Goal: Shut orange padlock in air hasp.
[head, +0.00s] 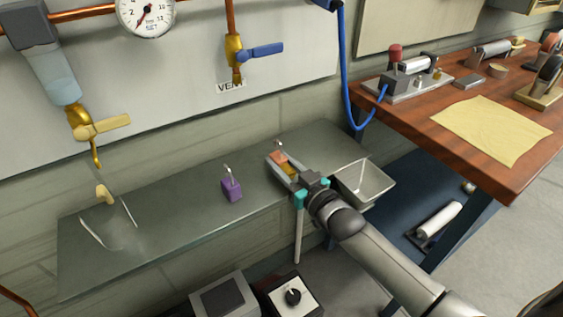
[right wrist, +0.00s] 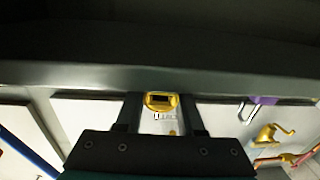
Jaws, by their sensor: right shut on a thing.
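My right gripper (head: 284,165) is shut on the orange padlock (head: 278,156) over the right part of the grey shelf. The padlock's small metal shackle points up; I cannot tell whether it is open or shut. In the right wrist view a yellow-orange body with a dark slot (right wrist: 161,101) sits between the two dark fingers (right wrist: 161,115). I cannot tell whether the padlock touches the shelf. A yellow-handled valve (head: 102,127) and a blue-handled valve (head: 262,50) marked VENT are on the wall panel. I cannot make out the air hasp. My left gripper is not in view.
A purple padlock (head: 231,188) stands on the grey shelf (head: 185,225), left of my gripper. A clear object (head: 110,228) lies at the shelf's left. A metal tray (head: 366,185) is right of the gripper. A wooden bench (head: 420,130) with tools stands at right.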

